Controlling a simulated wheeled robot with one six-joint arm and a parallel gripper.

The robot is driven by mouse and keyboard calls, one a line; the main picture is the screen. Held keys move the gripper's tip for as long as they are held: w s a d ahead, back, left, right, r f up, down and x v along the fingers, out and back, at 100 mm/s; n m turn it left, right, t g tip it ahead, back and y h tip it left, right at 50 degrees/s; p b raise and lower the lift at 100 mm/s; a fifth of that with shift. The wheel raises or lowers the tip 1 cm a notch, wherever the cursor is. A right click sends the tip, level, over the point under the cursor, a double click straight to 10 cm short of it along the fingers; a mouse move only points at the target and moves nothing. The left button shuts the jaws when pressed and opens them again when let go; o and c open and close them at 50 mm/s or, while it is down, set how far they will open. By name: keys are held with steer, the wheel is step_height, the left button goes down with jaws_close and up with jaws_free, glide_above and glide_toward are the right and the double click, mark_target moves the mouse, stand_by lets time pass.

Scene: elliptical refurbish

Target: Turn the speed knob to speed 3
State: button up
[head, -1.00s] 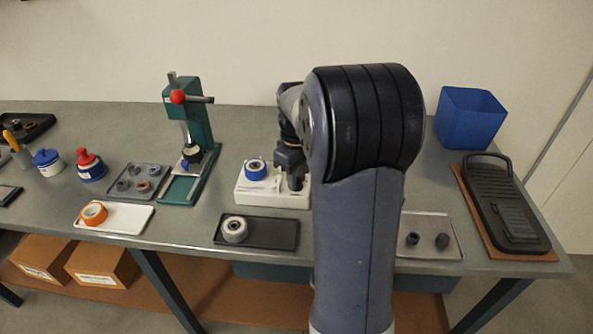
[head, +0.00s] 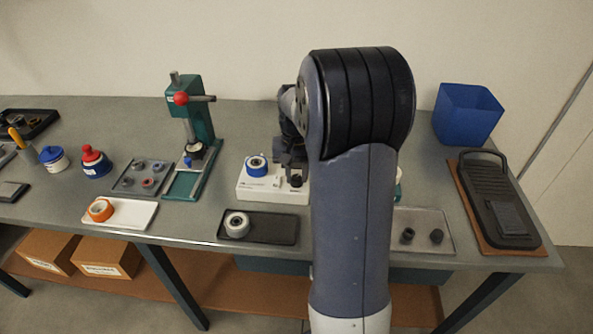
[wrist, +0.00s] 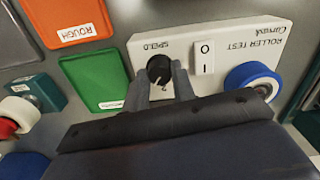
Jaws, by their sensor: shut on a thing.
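The roller tester is a white box (head: 262,196) near the middle of the bench, with a blue-rimmed roller (head: 256,166) on its left. In the wrist view its panel (wrist: 226,32) appears upside down, with a white rocker switch (wrist: 204,57) beside the dark round speed knob (wrist: 159,68). My gripper (wrist: 162,80) is shut on the knob, one grey finger on each side. In the head view my gripper (head: 291,168) is at the right part of the box. The knob's pointer and speed marks are too small to read.
A green press (head: 194,125) stands left of the tester. A dark tray (head: 275,229) with a white roller lies in front of it. A blue bin (head: 467,114) stands at the back right. In the wrist view, orange and green labelled panels (wrist: 100,83) lie beside the tester.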

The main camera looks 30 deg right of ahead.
mark_target(297, 177)
steer(key=shift+m, duration=0.7)
steer(key=o, duration=1)
steer(key=shift+r, duration=0.1)
step_height(297, 177, up, 11)
steer(key=shift+f, duration=0.2)
